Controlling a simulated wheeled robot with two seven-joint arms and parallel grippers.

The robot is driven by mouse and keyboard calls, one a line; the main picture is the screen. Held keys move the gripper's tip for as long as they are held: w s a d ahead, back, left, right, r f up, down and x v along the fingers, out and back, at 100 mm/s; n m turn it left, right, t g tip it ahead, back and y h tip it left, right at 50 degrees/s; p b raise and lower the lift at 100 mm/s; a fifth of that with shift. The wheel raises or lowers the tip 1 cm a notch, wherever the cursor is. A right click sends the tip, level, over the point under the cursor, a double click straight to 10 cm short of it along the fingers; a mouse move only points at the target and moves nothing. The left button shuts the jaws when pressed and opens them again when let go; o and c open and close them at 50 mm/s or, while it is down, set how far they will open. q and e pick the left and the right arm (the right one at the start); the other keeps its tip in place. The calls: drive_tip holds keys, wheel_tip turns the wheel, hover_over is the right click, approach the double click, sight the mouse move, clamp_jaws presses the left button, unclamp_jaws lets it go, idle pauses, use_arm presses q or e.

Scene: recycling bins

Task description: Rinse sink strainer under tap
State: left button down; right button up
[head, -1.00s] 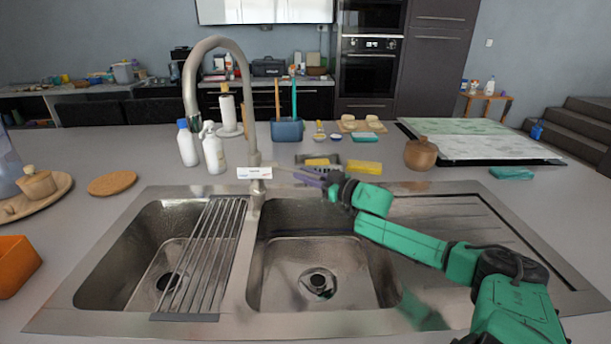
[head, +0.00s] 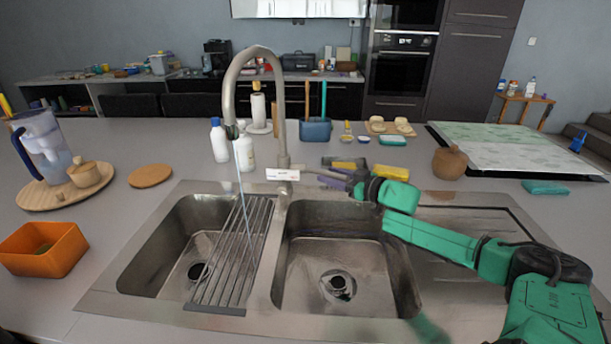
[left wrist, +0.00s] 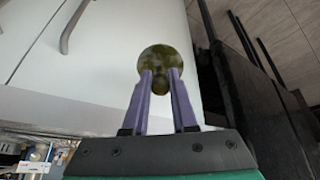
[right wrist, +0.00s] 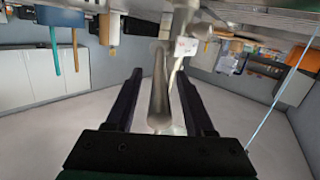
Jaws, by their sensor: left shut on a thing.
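The tap (head: 278,110) stands behind the sink and a thin stream of water (head: 240,180) falls from its spout onto the slatted rack over the left basin. My right gripper (head: 345,178) is beside the tap's side lever (head: 322,173). In the right wrist view my right gripper (right wrist: 160,74) is open, with the lever (right wrist: 159,100) between its fingers and gaps at both sides. My left gripper (left wrist: 160,78) shows only in the left wrist view, shut on a round, greenish-brown, dirty-looking sink strainer (left wrist: 166,58) in front of white cabinet fronts.
The slatted rack (head: 232,255) covers the right part of the left basin (head: 170,250). The right basin (head: 330,250) is empty. An orange container (head: 45,250) and a round tray (head: 60,196) stand at left. Bottles (head: 219,140) and sponges (head: 392,172) are behind the sink.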

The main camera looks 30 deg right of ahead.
sight(341, 178)
use_arm(q)
drive_tip(key=shift+r, duration=0.1)
use_arm(e)
drive_tip(key=shift+s, duration=0.1)
use_arm(q)
drive_tip(key=shift+r+p, duration=0.2)
drive_tip(key=shift+p, duration=0.1)
use_arm(e)
drive_tip(key=shift+s+d, duration=0.15)
drive_tip(key=shift+s, duration=0.3)
use_arm(q)
drive_tip(key=shift+r+p, duration=0.45)
use_arm(e)
drive_tip(key=shift+v, duration=1.05)
use_arm(q)
wheel_tip(341, 178, up, 5)
drive_tip(key=p, duration=0.5)
drive_tip(key=shift+r, duration=0.2)
use_arm(e)
drive_tip(key=v, duration=0.9)
